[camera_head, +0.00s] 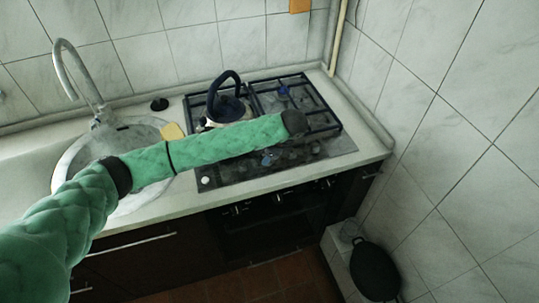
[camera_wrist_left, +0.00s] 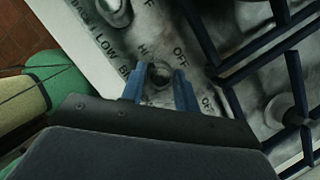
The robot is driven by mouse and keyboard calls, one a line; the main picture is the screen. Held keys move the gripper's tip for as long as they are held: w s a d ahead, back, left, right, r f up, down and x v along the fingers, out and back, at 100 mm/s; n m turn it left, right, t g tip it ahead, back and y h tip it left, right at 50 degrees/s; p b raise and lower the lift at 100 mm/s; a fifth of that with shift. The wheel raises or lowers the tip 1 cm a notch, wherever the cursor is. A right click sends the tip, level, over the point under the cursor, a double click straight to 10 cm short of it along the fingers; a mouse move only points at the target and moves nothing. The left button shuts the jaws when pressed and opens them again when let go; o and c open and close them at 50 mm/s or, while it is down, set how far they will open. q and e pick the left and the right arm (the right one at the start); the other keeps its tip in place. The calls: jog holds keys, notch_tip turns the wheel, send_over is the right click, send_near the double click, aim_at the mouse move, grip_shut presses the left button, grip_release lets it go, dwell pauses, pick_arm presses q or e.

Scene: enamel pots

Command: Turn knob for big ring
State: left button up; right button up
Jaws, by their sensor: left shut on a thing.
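My left gripper (camera_wrist_left: 159,82) is shut on a small round metal knob (camera_wrist_left: 159,72) on the hob's control strip in the left wrist view. Its two blue fingers stand on either side of the knob. Printed words, among them OFF and LOW, surround it. In the head view my green left arm reaches over the hob (camera_head: 345,146), and the grasp is not clear there. Which ring this knob serves cannot be told. My right gripper is not in view.
A kettle (camera_head: 226,110) with a dark handle stands on the left of the hob. Another knob (camera_wrist_left: 116,10) is near the top of the wrist view. A sink with a tap (camera_head: 72,68) is at left. A tiled wall closes the right side.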

aim_at(275, 165)
pick_arm(q)
jog(key=o, duration=1)
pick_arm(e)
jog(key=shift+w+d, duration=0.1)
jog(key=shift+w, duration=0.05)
pick_arm(q)
jog(key=shift+d+r, duration=0.2)
jog(key=shift+r, duration=0.2)
jog(key=b+v, duration=0.2)
jog(key=v, duration=0.2)
jog(key=shift+r, duration=0.4)
jog(key=shift+v, duration=1.05)
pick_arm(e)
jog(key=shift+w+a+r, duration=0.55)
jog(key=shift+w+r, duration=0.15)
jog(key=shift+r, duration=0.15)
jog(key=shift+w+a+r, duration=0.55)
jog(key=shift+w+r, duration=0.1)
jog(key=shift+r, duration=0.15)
pick_arm(q)
jog(key=shift+s, duration=0.15)
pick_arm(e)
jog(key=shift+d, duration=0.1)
